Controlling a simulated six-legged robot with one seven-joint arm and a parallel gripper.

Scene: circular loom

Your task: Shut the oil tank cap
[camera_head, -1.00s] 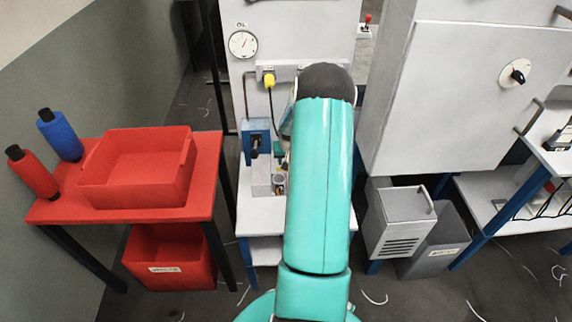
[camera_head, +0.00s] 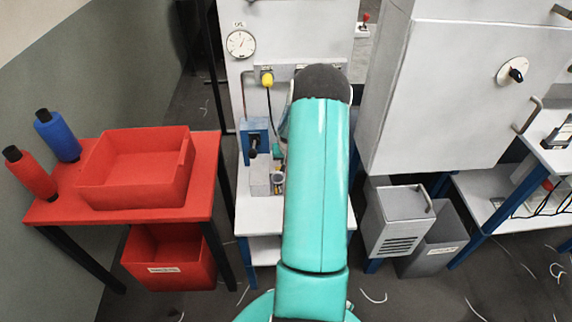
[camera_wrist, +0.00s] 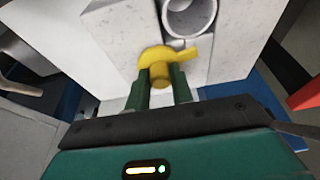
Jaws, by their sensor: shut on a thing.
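The oil tank is a pale grey block that fills the upper middle of the wrist view (camera_wrist: 120,40). In the head view it stands small on the white stand (camera_head: 260,176). Its open round neck (camera_wrist: 189,14) shows at the top of the wrist view. The yellow cap (camera_wrist: 155,56) is beside the neck, not over its opening, with an arm reaching right. My gripper (camera_wrist: 160,82) has its green fingers on either side of the cap's yellow knob and is shut on it. In the head view my arm hides the gripper.
A blue-and-black valve-like part (camera_head: 255,140) and a yellow plug with a black cable (camera_head: 267,80) are close by the tank. A red table (camera_head: 205,165) with a red bin stands left. A large grey cabinet (camera_head: 440,95) stands right.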

